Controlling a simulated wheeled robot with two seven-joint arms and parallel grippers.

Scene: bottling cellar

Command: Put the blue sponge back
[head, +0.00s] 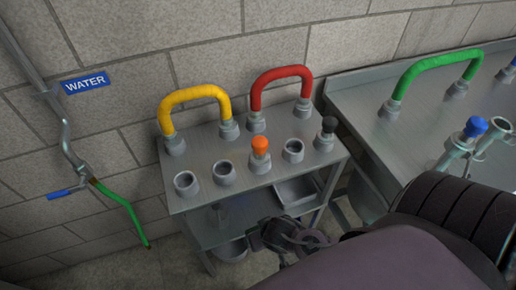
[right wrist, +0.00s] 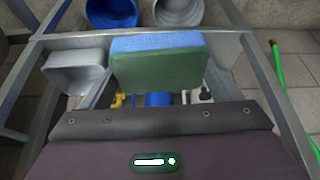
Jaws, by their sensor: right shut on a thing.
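The blue sponge (right wrist: 158,62) is a thick block with a blue upper side and a green face, seen just beyond my right gripper in the right wrist view. My right gripper (head: 285,236) is at the front of the steel cart (head: 240,175), below its top, in the head view. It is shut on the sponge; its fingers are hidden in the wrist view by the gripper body. I cannot make out the sponge clearly in the head view. My left gripper is not in view.
The cart top carries a yellow handle (head: 194,95), a red handle (head: 279,80), an orange plug (head: 260,146) and empty sockets. A grey tray (right wrist: 75,73) hangs beside the sponge. A blue bucket (right wrist: 112,12) and a grey bucket (right wrist: 178,11) are beyond. A green hose (head: 120,200) hangs left.

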